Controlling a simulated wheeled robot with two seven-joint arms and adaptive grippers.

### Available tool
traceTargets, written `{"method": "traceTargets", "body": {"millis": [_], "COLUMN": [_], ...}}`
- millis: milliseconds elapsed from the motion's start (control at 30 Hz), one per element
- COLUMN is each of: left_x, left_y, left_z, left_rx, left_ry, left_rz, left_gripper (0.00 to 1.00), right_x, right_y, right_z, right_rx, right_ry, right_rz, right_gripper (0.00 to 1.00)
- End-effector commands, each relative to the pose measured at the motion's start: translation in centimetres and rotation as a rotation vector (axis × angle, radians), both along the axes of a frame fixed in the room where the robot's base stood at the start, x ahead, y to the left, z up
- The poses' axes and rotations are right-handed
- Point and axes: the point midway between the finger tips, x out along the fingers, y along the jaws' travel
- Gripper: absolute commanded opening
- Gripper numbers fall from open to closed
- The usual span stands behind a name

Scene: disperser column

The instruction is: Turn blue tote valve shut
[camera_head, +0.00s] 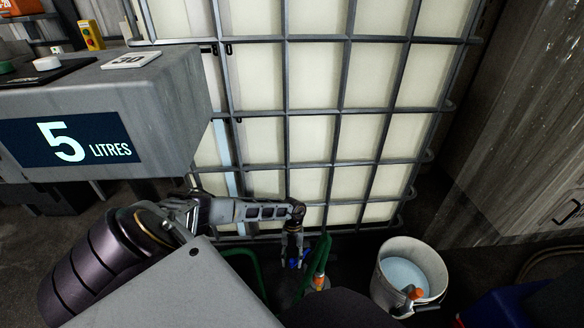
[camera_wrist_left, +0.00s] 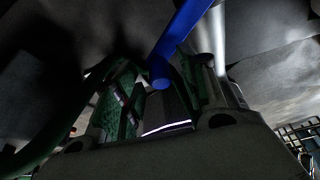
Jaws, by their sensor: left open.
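The caged tote (camera_head: 313,84) with pale panels and a grey metal grid stands in the middle of the head view. The blue valve handle (camera_head: 304,254) shows as a small blue patch low in front of it, mostly hidden by my gripper. My left gripper (camera_head: 292,264) points down at that patch and is open. In the left wrist view the blue handle (camera_wrist_left: 182,42) is a long bar, its rounded end lying between the spread fingers of my left gripper (camera_wrist_left: 162,88). I cannot tell whether the fingers touch it.
A green hose (camera_head: 322,255) with an orange part stands just right of the gripper. A white bucket (camera_head: 379,283) holding pale liquid stands farther right. A grey console with a "5 LITRES" display (camera_head: 110,138) overhangs at left. Dark floor lies right of the tote.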

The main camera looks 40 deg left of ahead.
Motion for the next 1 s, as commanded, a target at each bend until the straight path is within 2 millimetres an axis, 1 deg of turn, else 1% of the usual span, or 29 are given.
{"method": "traceTargets", "body": {"millis": [267, 467, 667, 1000], "left_x": [0.0, 0.0, 0.0, 0.0], "left_y": [0.0, 0.0, 0.1, 0.0], "left_z": [0.3, 1.4, 3.2, 6.9], "left_rx": [-0.001, 0.000, 0.000, 0.000], "left_ry": [-0.001, 0.000, -0.002, -0.002], "left_rz": [0.000, -0.001, -0.001, -0.001], "left_gripper": [0.42, 0.42, 0.42, 0.42], "right_x": [0.1, 0.1, 0.1, 0.1], "right_y": [-0.2, -0.1, -0.1, -0.1], "right_z": [0.0, 0.0, 0.0, 0.0], "right_rx": [-0.007, -0.006, -0.005, -0.005], "right_ry": [-0.004, -0.003, -0.002, -0.002], "right_rz": [0.008, 0.005, 0.004, 0.004], "right_gripper": [0.00, 0.00, 0.00, 0.00]}}
